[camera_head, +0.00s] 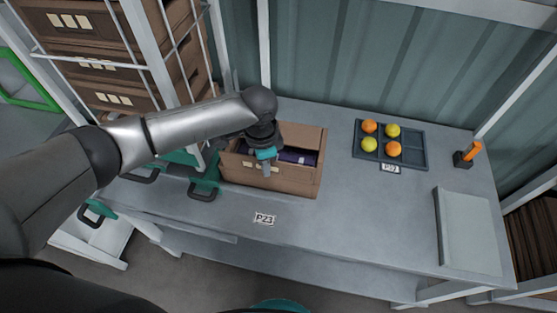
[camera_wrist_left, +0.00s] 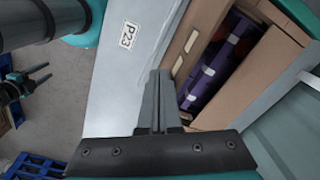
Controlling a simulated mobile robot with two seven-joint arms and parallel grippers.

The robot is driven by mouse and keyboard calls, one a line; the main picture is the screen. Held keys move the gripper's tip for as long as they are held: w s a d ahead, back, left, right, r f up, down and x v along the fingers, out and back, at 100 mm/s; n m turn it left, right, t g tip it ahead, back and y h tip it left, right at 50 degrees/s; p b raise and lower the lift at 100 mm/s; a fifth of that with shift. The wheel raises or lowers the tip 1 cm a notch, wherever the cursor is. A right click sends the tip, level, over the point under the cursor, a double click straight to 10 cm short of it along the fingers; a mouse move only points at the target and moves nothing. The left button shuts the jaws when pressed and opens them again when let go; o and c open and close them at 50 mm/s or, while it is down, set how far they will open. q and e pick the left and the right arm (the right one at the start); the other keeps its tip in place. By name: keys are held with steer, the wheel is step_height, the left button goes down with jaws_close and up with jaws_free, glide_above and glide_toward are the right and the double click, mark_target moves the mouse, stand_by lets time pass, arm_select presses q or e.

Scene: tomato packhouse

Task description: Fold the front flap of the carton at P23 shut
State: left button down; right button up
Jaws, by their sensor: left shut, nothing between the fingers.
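The carton (camera_head: 300,185) is a brown box on the table's left part, behind the P23 label (camera_head: 264,218). Its top is open over dark purple contents (camera_head: 300,156); the contents (camera_wrist_left: 218,65) also show in the left wrist view. The front panel (camera_head: 240,172) has pale label windows; I cannot tell flap from wall there. My left gripper (camera_head: 266,168) is shut and empty at the carton's front upper edge. In the left wrist view its fingers (camera_wrist_left: 158,100) are beside the front panel; contact is unclear. My right gripper (camera_wrist_left: 42,73) appears small, with fingers apart.
A dark tray (camera_head: 415,152) with orange and yellow fruit stands right of the carton. Beyond are an orange-handled item (camera_head: 470,153) and a pale flat panel (camera_head: 467,230). Green pieces with dark handles (camera_head: 203,190) sit left of the carton. The table's middle is clear.

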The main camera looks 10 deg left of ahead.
arm_select(q)
steer(key=shift+w+a+f, duration=0.1)
steer(key=shift+w+f, duration=0.5)
steer(key=shift+w, duration=0.15)
steer(key=w+f+b, duration=0.3)
steer(key=w+b, duration=0.2)
steer(key=w, duration=0.1)
stand_by(0.9)
step_height(320, 180, up, 8)
steer(key=p, duration=0.8)
steer(key=shift+s+f, duration=0.1)
stand_by(0.4)
